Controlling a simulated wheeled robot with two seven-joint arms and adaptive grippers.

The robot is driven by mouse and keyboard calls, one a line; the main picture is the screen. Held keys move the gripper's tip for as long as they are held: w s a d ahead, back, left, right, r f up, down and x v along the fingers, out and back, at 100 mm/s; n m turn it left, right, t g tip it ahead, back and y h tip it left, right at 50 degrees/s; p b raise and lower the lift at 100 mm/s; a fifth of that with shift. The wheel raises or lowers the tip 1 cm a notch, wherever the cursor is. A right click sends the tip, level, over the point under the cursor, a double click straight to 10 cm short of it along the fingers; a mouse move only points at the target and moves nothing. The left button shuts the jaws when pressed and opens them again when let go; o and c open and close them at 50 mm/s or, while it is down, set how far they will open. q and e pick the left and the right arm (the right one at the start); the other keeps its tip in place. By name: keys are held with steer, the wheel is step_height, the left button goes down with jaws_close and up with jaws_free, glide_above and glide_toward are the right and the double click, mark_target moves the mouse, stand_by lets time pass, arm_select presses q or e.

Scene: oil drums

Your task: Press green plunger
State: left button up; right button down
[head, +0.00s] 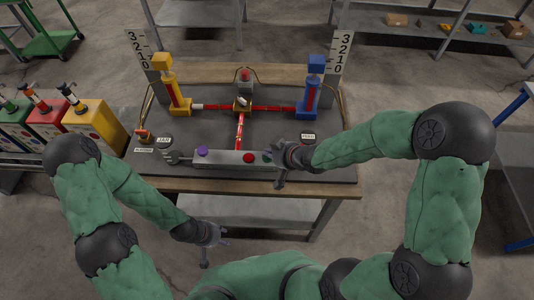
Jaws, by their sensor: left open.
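A grey panel (225,159) lies along the front of the table, with a purple button (203,151) and a red button (248,158) on it. A small green patch (267,155) shows at the panel's right end, mostly hidden by my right gripper (278,163). My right gripper is over or against that end; contact and its jaw state cannot be made out. A green drum (8,137) with a pump top stands at the far left. My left gripper (214,243) is open and empty, low in front of the table.
A red drum (45,121) and a yellow drum (92,122) stand beside the green one. Behind the panel are a yellow post (169,85), a blue post (312,87) and red pipes (272,107). A grey shelf (420,29) stands at the back.

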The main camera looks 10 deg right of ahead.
steer(key=shift+s+a+f+g, duration=0.1)
steer(key=shift+s+f+g, duration=0.2)
steer(key=shift+s+f, duration=0.5)
steer(key=r+p, duration=0.2)
steer(key=p, duration=0.1)
steer(key=shift+w+r, duration=0.15)
steer(key=shift+w, duration=0.25)
steer(key=r+p, duration=0.3)
steer(key=r, duration=0.1)
steer(key=shift+w, duration=0.2)
stand_by(0.7)
